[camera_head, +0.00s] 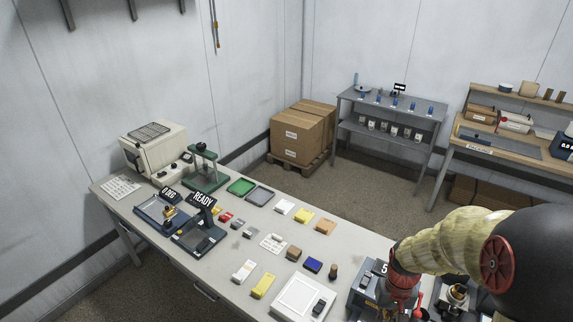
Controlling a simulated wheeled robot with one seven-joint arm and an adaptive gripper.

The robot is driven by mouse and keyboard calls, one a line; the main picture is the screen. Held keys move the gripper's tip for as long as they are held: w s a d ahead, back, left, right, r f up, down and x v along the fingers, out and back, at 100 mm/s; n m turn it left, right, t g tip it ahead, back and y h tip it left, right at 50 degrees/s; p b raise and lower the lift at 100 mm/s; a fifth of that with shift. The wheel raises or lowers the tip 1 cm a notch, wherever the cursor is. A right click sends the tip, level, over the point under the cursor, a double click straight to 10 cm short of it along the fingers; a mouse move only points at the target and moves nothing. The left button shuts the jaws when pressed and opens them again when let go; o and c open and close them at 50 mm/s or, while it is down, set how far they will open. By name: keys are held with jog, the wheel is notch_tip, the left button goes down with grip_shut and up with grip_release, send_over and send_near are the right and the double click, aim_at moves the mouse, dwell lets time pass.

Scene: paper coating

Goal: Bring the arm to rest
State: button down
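My arm, with a pale yellow sleeve and a dark joint with a red cap, reaches in from the lower right. Its red and dark end, my gripper (402,296), hangs downward over the near right end of the long grey table (222,263). The fingers are small, dark and partly lost among the devices there, so I cannot tell whether they are open or hold anything.
Beside my gripper stand a dark device with a numbered display (366,286) and a small device (456,297).

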jog(key=s+a+r+n+t+b, duration=0.1)
jog(key=s+a+r+t+b, duration=0.6)
jog(key=b, duration=1.3)
jog(key=shift+s+a+n, duration=0.3)
jog(key=shift+s+a, duration=0.05)
jog(key=shift+s, duration=0.9)
